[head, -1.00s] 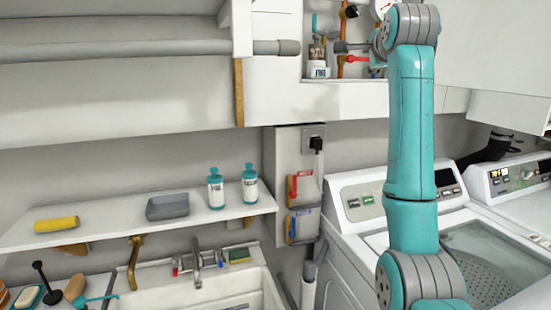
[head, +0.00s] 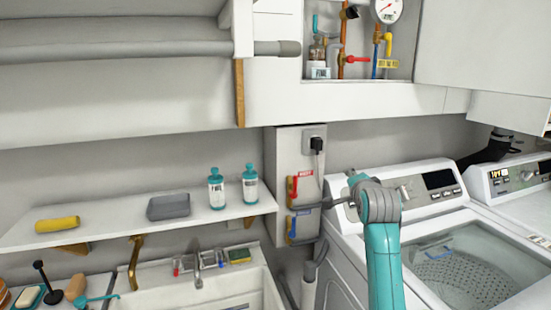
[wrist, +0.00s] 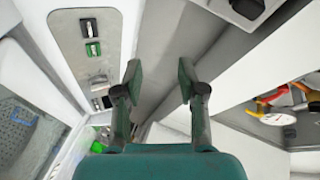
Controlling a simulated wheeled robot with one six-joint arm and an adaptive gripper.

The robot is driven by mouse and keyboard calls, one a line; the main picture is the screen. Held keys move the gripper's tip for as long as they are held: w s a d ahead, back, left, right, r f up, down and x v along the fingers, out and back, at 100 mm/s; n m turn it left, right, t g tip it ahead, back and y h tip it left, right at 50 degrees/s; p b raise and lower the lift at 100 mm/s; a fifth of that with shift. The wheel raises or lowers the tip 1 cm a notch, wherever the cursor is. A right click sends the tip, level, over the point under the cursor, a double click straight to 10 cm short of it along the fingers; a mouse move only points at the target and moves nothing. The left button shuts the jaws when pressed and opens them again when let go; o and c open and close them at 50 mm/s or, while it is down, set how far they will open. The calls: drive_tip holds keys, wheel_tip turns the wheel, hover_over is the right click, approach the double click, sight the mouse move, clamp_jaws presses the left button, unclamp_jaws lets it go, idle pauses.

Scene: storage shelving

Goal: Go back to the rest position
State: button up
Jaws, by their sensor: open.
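In the wrist view my gripper (wrist: 160,78) has its two dark green fingers apart, with nothing between them. Beyond the fingers are bare grey and white surfaces. In the head view my teal arm rises from the bottom edge in front of the top-loading washer (head: 345,238). Its grey wrist joint is level with the washer's control panel, and a thin grey part points left. The fingers cannot be made out clearly there.
A shelf (head: 110,222) at left holds a yellow roll (head: 57,224), a grey tray (head: 168,206) and two bottles (head: 216,188). A sink (head: 190,295) is below. A cabinet recess above has a bottle, pipes and a gauge (head: 387,9). A second machine (head: 520,185) stands right.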

drive_tip(key=s+a+f+n, duration=0.1)
drive_tip(key=s+f+n, duration=0.1)
drive_tip(key=s+f, duration=0.6)
drive_tip(key=s+f+n, duration=0.1)
drive_tip(key=s+f, duration=0.4)
drive_tip(key=f, duration=0.6)
drive_tip(key=s+a+f+n, duration=0.1)
drive_tip(key=s+f+n, duration=0.1)
drive_tip(key=s+f, duration=0.6)
drive_tip(key=s+f+n, duration=0.2)
drive_tip(key=s+f, duration=0.4)
drive_tip(key=s, duration=0.3)
drive_tip(key=s+f+n, duration=0.1)
drive_tip(key=s+f, duration=0.5)
drive_tip(key=s, duration=0.4)
drive_tip(key=s+r+n, duration=0.3)
drive_tip(key=s+r, duration=0.1)
drive_tip(key=s, duration=1.1)
drive_tip(key=s+a+r+n, duration=0.1)
drive_tip(key=s+r, duration=0.4)
drive_tip(key=s, duration=1)
drive_tip(key=shift+s+a+n+g+y, duration=0.3)
drive_tip(key=shift+s+n+g+y, duration=0.1)
drive_tip(key=shift+n, duration=0.5)
